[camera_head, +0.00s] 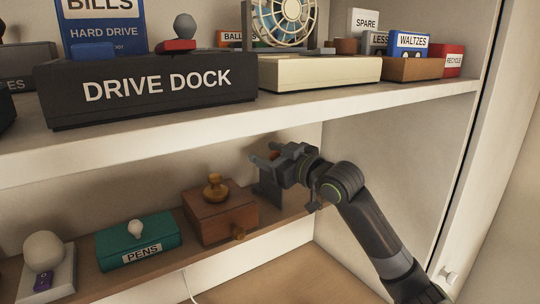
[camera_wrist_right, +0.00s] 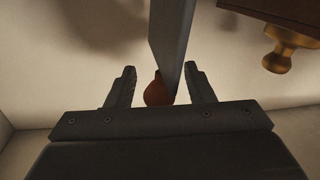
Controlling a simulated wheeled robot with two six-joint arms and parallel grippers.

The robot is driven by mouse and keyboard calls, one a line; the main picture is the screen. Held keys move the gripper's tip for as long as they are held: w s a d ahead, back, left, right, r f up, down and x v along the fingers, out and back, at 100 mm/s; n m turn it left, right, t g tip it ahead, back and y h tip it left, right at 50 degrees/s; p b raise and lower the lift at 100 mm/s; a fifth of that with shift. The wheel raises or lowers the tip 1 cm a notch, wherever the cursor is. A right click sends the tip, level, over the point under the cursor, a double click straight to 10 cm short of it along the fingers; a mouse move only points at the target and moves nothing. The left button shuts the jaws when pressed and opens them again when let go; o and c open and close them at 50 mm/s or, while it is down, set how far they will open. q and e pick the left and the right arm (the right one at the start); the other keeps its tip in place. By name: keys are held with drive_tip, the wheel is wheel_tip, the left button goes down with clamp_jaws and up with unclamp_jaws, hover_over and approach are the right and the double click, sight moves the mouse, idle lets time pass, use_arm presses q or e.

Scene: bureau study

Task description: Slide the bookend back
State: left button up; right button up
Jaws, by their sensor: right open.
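The bookend (camera_head: 268,186) is a dark grey upright plate on the lower shelf, to the right of the brown wooden box; my right gripper partly covers it. In the right wrist view the bookend (camera_wrist_right: 172,38) shows nearly edge-on, with a rounded reddish-brown knob (camera_wrist_right: 156,92) on its side. My right gripper (camera_head: 265,154) is at the bookend's upper part. In the wrist view its open fingers (camera_wrist_right: 160,75) stand on either side of the knob and the plate's lower end, with visible gaps. Contact cannot be seen. My left gripper is out of view.
The brown box (camera_head: 220,219) with brass knobs stands just left of the bookend. A teal PENS box (camera_head: 138,245) is further left. The upper shelf (camera_head: 300,104), carrying the DRIVE DOCK (camera_head: 150,88), hangs above my gripper. The cabinet's right wall (camera_head: 390,150) is beside my arm.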

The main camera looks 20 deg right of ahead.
drive_tip(key=p+v, duration=1)
drive_tip(key=v, duration=0.7)
drive_tip(key=shift+s, duration=0.2)
drive_tip(key=shift+d+f, duration=0.1)
drive_tip(key=shift+d, duration=0.05)
idle(0.4)
